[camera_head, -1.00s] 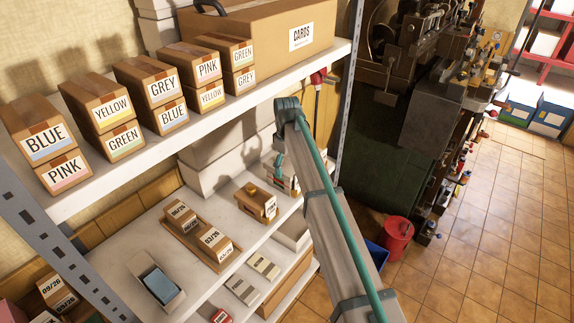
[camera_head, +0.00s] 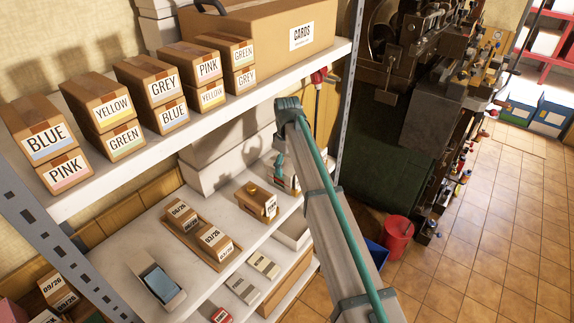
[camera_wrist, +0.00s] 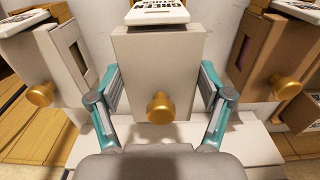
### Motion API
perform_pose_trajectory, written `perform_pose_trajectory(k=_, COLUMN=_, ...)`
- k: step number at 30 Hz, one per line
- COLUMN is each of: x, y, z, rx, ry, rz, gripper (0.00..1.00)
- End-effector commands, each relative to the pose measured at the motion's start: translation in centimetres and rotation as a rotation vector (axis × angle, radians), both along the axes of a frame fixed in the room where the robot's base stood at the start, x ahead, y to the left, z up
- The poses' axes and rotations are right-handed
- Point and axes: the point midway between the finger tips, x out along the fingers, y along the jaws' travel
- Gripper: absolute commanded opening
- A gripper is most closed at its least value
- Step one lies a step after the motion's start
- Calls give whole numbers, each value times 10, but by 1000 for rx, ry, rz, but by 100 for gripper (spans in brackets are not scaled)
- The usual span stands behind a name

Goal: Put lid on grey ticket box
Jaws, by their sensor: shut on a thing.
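In the wrist view, my gripper (camera_wrist: 158,85) has its teal fingers on both sides of a pale grey piece (camera_wrist: 135,70) with a gold knob (camera_wrist: 160,107), and is shut on it. The knob faces the wrist camera. Whether this piece is a loose lid or part of a box, I cannot tell. A pale box with a gold knob (camera_wrist: 48,70) stands to the left, and a brown one with a gold knob (camera_wrist: 265,60) to the right. In the head view my gripper (camera_head: 279,172) is mostly hidden behind my arm, over the lower shelf.
On the lower shelf (camera_head: 125,258) are an open white box (camera_head: 160,288), a brown tray with dated blocks (camera_head: 200,235) and a brown box with a knob (camera_head: 262,202). Labelled cartons (camera_head: 115,110) fill the upper shelf above. The metal shelf post (camera_head: 350,90) is close to my arm.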

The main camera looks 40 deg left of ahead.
Motion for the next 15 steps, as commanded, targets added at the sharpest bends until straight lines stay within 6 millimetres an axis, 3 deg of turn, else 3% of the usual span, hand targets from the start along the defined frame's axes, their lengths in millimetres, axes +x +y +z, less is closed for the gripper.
perform_pose_trajectory(k=15, x=0, y=0, z=-10, rx=0, ry=0, rz=0, gripper=46)
